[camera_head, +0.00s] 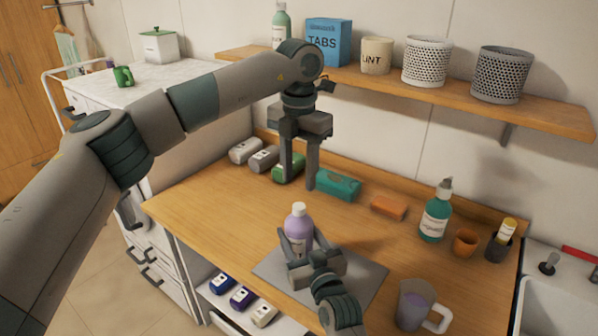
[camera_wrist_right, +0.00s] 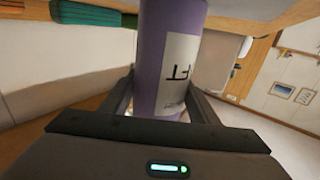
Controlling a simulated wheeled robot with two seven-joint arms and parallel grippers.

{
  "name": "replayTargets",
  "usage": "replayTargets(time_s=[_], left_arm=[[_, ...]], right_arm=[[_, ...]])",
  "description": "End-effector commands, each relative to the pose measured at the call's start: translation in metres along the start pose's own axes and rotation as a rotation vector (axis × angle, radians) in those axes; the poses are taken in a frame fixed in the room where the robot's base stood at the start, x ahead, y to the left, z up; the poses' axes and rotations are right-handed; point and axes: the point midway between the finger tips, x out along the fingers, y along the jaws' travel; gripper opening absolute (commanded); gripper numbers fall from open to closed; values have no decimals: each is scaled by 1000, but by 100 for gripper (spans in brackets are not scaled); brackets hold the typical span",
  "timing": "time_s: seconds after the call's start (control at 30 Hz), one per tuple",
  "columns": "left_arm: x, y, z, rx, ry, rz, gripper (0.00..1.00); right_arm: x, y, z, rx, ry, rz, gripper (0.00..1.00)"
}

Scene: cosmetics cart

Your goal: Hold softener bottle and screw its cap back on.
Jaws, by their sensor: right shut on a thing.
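The lavender softener bottle (camera_head: 299,223) stands upright over the grey mat (camera_head: 361,279) near the counter's front. A paler, rounded piece (camera_head: 298,209) tops it; I cannot tell whether it is seated cap or neck. My right gripper (camera_head: 304,248) is shut around the bottle's body from the front. The right wrist view shows the purple body (camera_wrist_right: 172,50) with its white label between the fingers. My left gripper (camera_head: 298,184) points down behind the bottle, fingers apart, with nothing seen held. It is in front of the green item and teal packet.
A green item (camera_head: 281,170) and teal packet (camera_head: 338,186) lie at the back, beside an orange sponge (camera_head: 389,207). A pump bottle (camera_head: 435,215), a brown cup (camera_head: 465,242) and a clear jug (camera_head: 413,306) stand right. A shelf (camera_head: 540,112) overhangs the counter's back.

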Motion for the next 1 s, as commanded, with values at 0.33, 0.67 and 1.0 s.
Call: replayTargets(time_s=[0.33, 0.67, 1.0], left_arm=[[29, 0, -1, 1, 3, 0, 39], [69, 0, 0, 0, 1, -1, 39], [80, 0, 0, 0, 0, 1, 39]], right_arm=[[0, 0, 1, 0, -2, 0, 0], [0, 0, 1, 0, -2, 0, 0], [0, 0, 1, 0, -2, 0, 0]])
